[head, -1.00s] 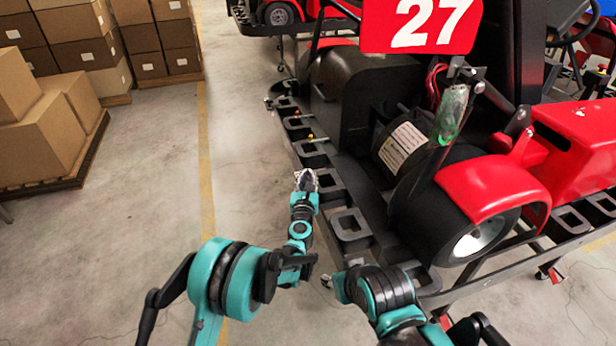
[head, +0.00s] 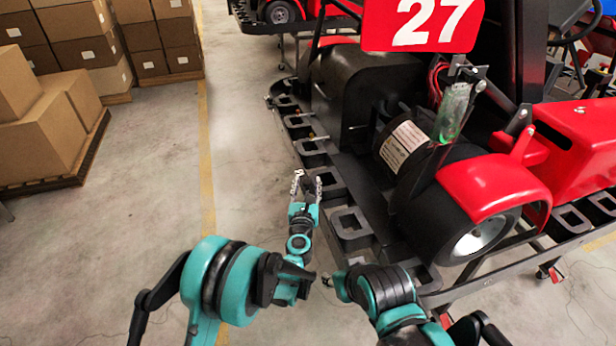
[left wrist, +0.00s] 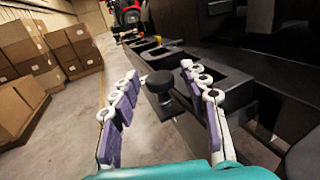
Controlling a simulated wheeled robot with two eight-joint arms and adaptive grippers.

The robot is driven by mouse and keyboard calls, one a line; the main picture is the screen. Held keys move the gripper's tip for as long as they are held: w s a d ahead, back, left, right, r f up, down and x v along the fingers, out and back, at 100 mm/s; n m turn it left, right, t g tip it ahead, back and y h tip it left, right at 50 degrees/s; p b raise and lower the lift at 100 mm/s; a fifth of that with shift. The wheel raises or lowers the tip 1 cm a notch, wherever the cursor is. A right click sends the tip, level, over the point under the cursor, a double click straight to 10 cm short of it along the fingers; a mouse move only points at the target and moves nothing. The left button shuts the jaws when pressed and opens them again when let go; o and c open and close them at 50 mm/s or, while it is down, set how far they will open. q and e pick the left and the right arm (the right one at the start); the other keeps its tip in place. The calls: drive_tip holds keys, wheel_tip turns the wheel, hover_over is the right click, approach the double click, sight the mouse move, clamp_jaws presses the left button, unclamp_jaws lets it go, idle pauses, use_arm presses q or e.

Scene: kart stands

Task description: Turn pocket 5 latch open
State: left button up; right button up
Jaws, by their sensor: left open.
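My left gripper (head: 307,182) is open beside the outer edge of the kart stand's black pocket rail (head: 351,230). In the left wrist view its two fingers (left wrist: 158,78) stand apart, with purple pads and pale rings. A round black knob (left wrist: 160,82), apparently a pocket latch, shows between them, in front of a square pocket (left wrist: 222,74). The fingers do not visibly grip the knob. I cannot read which pocket is number 5. My right gripper (head: 329,282) is low in the head view, mostly hidden by its own arm.
A kart with a red 27 plate (head: 422,24) and a black tyre (head: 465,225) sits on the stand just right of my left gripper. Stacked boxes (head: 45,110) stand on the left. The concrete floor between is clear.

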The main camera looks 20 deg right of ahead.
use_arm(q)
drive_tip(key=v, duration=0.7)
